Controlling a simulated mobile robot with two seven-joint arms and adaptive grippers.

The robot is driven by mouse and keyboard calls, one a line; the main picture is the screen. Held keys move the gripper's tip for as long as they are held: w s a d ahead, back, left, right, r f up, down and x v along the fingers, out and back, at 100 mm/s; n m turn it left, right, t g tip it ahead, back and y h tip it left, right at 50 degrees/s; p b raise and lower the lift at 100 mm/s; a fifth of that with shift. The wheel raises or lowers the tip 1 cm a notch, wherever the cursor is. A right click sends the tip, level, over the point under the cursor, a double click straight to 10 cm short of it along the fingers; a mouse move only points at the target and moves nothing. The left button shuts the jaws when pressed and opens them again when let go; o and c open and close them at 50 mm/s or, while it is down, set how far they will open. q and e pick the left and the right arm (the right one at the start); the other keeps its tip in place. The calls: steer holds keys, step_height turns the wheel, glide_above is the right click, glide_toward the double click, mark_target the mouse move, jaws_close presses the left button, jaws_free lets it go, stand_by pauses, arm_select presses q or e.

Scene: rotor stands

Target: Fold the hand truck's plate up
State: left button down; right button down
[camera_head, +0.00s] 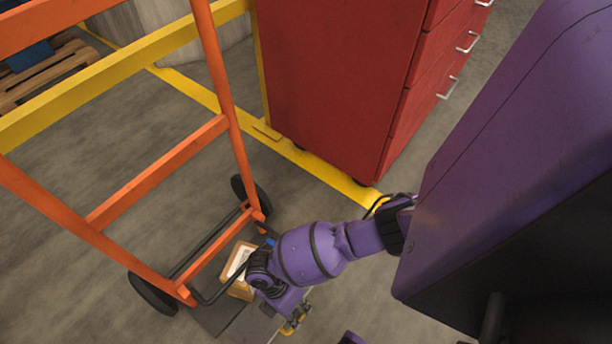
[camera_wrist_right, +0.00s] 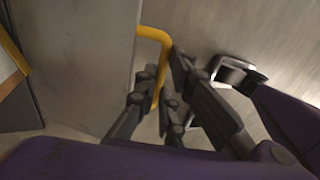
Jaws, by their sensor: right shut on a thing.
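The orange hand truck (camera_head: 160,170) stands at the left in the head view, with black wheels and a dark grey plate (camera_head: 213,318) low at its foot. The plate also shows as a grey face in the wrist view (camera_wrist_right: 85,60). A yellow handle (camera_wrist_right: 153,33) sticks out from the plate's edge. My right gripper (camera_head: 296,319) is low beside the plate; in the wrist view its fingers (camera_wrist_right: 160,95) are shut on the yellow handle. My arm hides part of the plate in the head view. My left gripper is not in view.
A brown box with a white label (camera_head: 240,268) is by the plate, close to my right wrist. A red drawer cabinet (camera_head: 335,80) stands behind a yellow floor line (camera_head: 290,150). A yellow rail (camera_head: 110,80) and a wooden pallet (camera_head: 45,75) are at upper left.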

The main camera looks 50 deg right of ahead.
steer(key=w+r+g, duration=0.1)
steer(key=w+r, duration=0.1)
steer(key=w, duration=0.1)
steer(key=shift+r, duration=0.15)
steer(key=shift+w+r+p, duration=0.3)
steer(key=shift+w+r, duration=0.15)
steer(key=shift+w, duration=0.15)
steer(key=c, duration=1.9)
jaws_free()
steer(key=shift+s, duration=0.1)
steer(key=v, duration=1.2)
